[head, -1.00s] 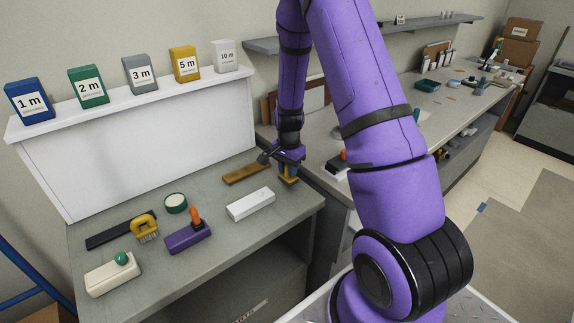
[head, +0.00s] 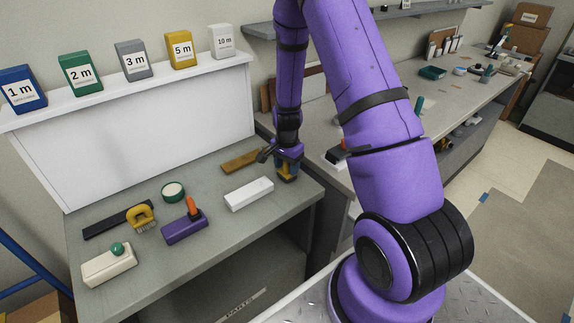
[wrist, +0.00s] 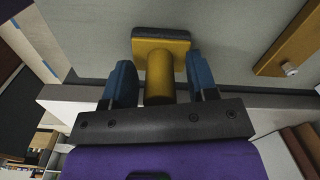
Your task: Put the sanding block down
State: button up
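The sanding block, a yellow block with a round yellow knob and a dark base (wrist: 160,50), is at my gripper in the wrist view. My gripper (wrist: 162,88) has its two blue fingers on either side of the knob, with a visible gap on each side, so it looks open around it. In the head view the sanding block (head: 288,178) is just below my gripper (head: 287,166), near the right end of the grey bench (head: 215,235). I cannot tell surely whether its base touches the bench top.
A white block (head: 249,194) and a brown wooden strip (head: 241,161) lie left of my gripper. Farther left are a purple block with an orange knob (head: 184,228), a cream block with a green knob (head: 109,265), a yellow brush (head: 142,216) and a green-rimmed roll (head: 173,191).

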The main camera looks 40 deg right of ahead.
notch_tip(320, 180, up, 12)
jog(key=shift+r, duration=0.15)
jog(key=s+a+r+n+t, duration=0.1)
jog(key=s+a+r+n, duration=0.15)
jog(key=r, duration=0.45)
jog(key=s+a+r+n+t, duration=0.1)
jog(key=s+a+r+n, duration=0.1)
jog(key=s+a+r, duration=0.3)
jog(key=s+a+r+n+t, duration=0.1)
jog(key=s+r+n, duration=0.15)
jog(key=r, duration=0.55)
jog(key=s+a+r+n+t, duration=0.1)
jog(key=s+a+r+n, duration=0.1)
jog(key=s, duration=0.6)
jog(key=s+a+r+n+t, duration=0.1)
jog(key=s+a+r+n, duration=0.1)
jog(key=s+r+n, duration=0.3)
jog(key=s+r, duration=0.1)
jog(key=s, duration=0.2)
jog(key=shift+s+a+n, duration=0.3)
jog(key=shift+a, duration=0.05)
jog(key=shift+o, duration=0.4)
jog(key=shift+w, duration=0.1)
